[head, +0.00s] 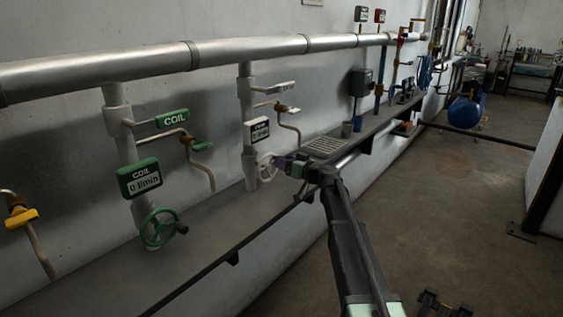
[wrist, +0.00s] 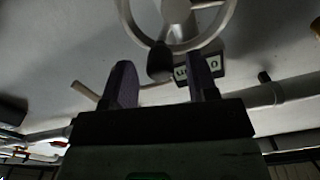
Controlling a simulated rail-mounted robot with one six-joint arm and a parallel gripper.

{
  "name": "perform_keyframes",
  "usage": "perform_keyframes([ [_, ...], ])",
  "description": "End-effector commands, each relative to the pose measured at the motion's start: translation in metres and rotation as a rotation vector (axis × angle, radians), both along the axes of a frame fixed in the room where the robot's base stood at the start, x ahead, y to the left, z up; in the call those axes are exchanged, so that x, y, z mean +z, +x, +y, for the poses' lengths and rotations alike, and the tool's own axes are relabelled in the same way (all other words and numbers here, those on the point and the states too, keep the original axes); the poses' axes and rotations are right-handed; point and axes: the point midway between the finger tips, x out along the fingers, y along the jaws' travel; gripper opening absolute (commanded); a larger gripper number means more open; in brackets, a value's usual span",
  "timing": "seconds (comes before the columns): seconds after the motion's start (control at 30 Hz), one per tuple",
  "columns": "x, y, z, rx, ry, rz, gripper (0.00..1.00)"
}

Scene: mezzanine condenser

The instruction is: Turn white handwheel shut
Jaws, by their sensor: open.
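The white handwheel (head: 264,168) sits low on the second grey riser pipe, below a white flow meter (head: 257,130). In the wrist view the wheel's hub (wrist: 177,11) and rim fill the top, with a dark knob (wrist: 160,62) hanging from the rim. My gripper (head: 281,163) is at the wheel's right side in the head view. In the wrist view its two purple fingers (wrist: 161,66) are apart, with the knob appearing between their tips. I cannot tell whether either finger touches it.
A green handwheel (head: 158,228) and green COIL meter (head: 139,178) are on the riser to the left. A large horizontal pipe (head: 250,50) runs above. A grey ledge (head: 205,235) lies below, with a drain grate (head: 325,145) farther along. The floor at right is open.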

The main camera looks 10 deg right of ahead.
Motion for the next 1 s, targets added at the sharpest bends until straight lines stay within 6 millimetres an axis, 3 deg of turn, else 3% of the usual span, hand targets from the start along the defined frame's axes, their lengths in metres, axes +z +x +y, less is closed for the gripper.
perform_keyframes([
  [0.13, -0.0001, 0.0139, 0.0108, -0.001, 0.0, 0.0, 0.53],
  [0.4, -0.0002, 0.0146, 0.0127, -0.001, 0.0, 0.0, 0.52],
  [0.7, -0.0001, 0.0146, 0.0125, -0.001, 0.001, 0.001, 0.06],
  [1.0, -0.0014, 0.0151, 0.0117, 0.0, 0.021, 0.018, 0.04],
])
